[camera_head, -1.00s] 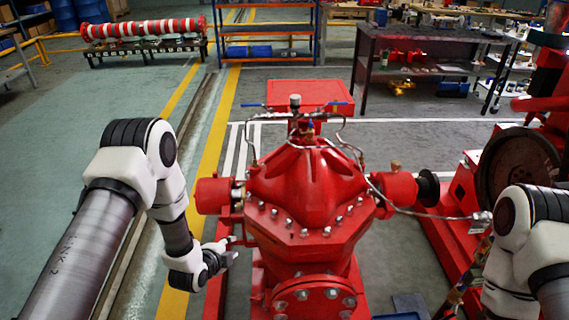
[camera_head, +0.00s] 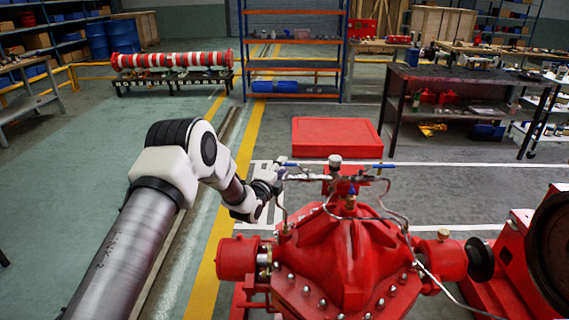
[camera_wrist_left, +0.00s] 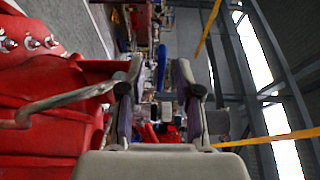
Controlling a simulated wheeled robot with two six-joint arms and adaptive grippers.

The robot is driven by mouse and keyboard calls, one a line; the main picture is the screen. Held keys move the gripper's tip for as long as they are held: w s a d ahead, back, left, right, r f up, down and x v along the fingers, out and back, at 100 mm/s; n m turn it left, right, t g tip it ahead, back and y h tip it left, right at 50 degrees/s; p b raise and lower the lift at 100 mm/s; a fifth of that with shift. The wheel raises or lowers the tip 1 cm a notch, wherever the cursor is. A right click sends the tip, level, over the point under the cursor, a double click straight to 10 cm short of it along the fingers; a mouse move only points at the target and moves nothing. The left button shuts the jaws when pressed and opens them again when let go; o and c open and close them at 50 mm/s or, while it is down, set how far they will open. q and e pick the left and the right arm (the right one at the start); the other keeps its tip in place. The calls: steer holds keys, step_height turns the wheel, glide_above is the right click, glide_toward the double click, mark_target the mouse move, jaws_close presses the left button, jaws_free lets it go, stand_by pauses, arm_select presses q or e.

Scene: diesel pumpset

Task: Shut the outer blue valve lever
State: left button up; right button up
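A thin blue lever (camera_head: 292,165) sticks out at the left end of the small pipework above the red pump (camera_head: 345,250). Another blue lever (camera_head: 383,166) is at the right end, and a small blue part (camera_head: 351,190) sits on a brass fitting between them. My left gripper (camera_head: 279,174) is close to the left lever; I cannot tell if it touches. In the left wrist view its two fingers (camera_wrist_left: 157,100) stand apart, with no clear grip on anything. A bent metal pipe (camera_wrist_left: 70,98) runs up to the left finger there. My right gripper is out of view.
A gauge-like fitting (camera_head: 335,161) stands in the middle of the pipework. A flat red block (camera_head: 337,137) lies on the floor behind. A dark workbench (camera_head: 460,78) is at the back right. The floor left of my arm is clear.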

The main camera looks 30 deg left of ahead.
arm_select(q)
steer(key=shift+w+a+f, duration=0.1)
steer(key=shift+w+a, duration=0.05)
steer(key=shift+w, duration=0.4)
steer(key=shift+w+a, duration=0.1)
steer(key=shift+w, duration=0.45)
steer(key=shift+s+d+r, duration=0.1)
steer(key=shift+d+r, duration=0.1)
steer(key=shift+r, duration=0.05)
steer(key=shift+f, duration=0.1)
steer(key=c, duration=0.6)
jaws_close()
steer(key=shift+a+f, duration=0.1)
steer(key=shift+a, duration=0.1)
